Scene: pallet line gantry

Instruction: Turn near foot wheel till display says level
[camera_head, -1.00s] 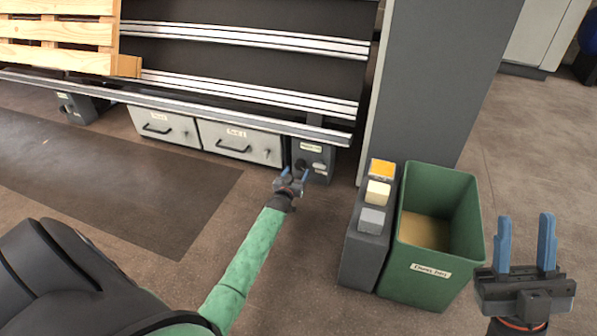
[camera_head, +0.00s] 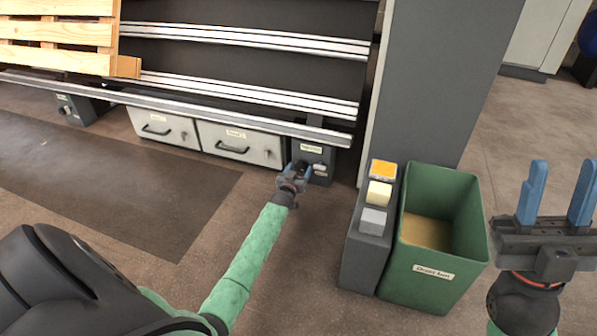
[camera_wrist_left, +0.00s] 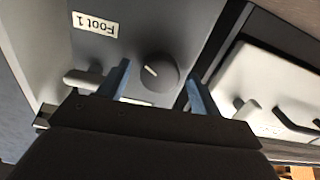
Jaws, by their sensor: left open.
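The near foot's grey housing (camera_head: 315,154) stands under the line's end in the head view, with a small label on its face. In the left wrist view its label (camera_wrist_left: 95,25) reads "Foot 1". A dark round wheel (camera_wrist_left: 157,72) with a pale pointer line sits on that face. My left gripper (camera_head: 298,168) is open at the housing. Its fingers (camera_wrist_left: 157,84) stand on either side of the wheel, with gaps visible, and no grip on it shows. My right gripper (camera_head: 557,190) is open and empty, in the air at the right. No readable display shows.
Two pale drawers (camera_head: 240,142) adjoin the housing. A dark pedestal (camera_head: 364,255) with yellow, cream and grey blocks and a green bin (camera_head: 432,280) stand to the right. A wooden pallet (camera_head: 60,45) is upper left. Floor between is clear.

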